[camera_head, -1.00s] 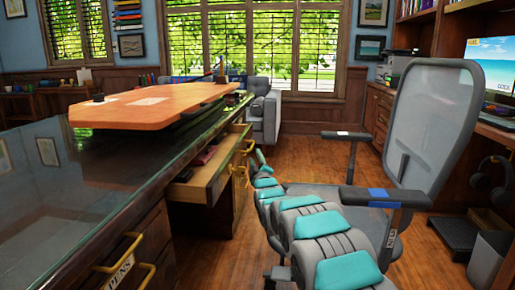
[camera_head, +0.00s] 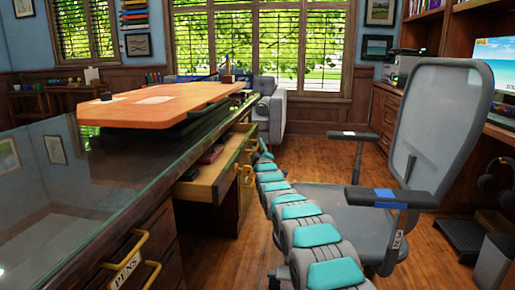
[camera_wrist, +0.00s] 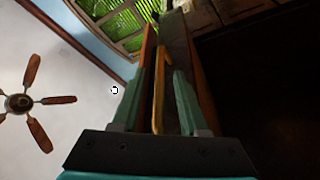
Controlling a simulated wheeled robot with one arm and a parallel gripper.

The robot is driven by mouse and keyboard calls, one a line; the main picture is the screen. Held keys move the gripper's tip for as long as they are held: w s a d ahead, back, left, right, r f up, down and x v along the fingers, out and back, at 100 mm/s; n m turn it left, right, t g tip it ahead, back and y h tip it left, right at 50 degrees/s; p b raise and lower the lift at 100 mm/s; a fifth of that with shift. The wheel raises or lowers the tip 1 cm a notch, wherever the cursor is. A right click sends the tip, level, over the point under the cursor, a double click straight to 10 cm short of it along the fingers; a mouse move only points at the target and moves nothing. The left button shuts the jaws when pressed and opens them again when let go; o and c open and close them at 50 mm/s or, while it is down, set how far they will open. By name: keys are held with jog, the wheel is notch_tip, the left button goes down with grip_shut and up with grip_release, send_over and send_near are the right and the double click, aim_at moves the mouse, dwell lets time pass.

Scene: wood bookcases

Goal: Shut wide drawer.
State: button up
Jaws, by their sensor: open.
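The wide drawer (camera_head: 212,182) is pulled out from the desk's right side in the head view, with a dark red item and other small things inside. A brass handle (camera_head: 251,146) is on its front. My arm reaches forward beside the desk, and my gripper (camera_head: 262,153) is small at its far end, close to the drawer front. In the wrist view my gripper (camera_wrist: 160,75) has its two green fingers apart. A brass handle bar (camera_wrist: 158,95) shows between them. I cannot tell whether the fingers touch it.
The glass-topped desk (camera_head: 75,205) carries an orange wooden board (camera_head: 155,104). A closed drawer labelled PENS (camera_head: 125,268) is at the near left. A grey office chair (camera_head: 440,130) stands close right of my arm. Wood floor (camera_head: 310,150) is clear beyond the chair.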

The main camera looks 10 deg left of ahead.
jog(key=shift+w, duration=0.2)
grip_shut()
dwell(0.4)
jog(key=shift+a+f, duration=0.1)
dwell(1.0)
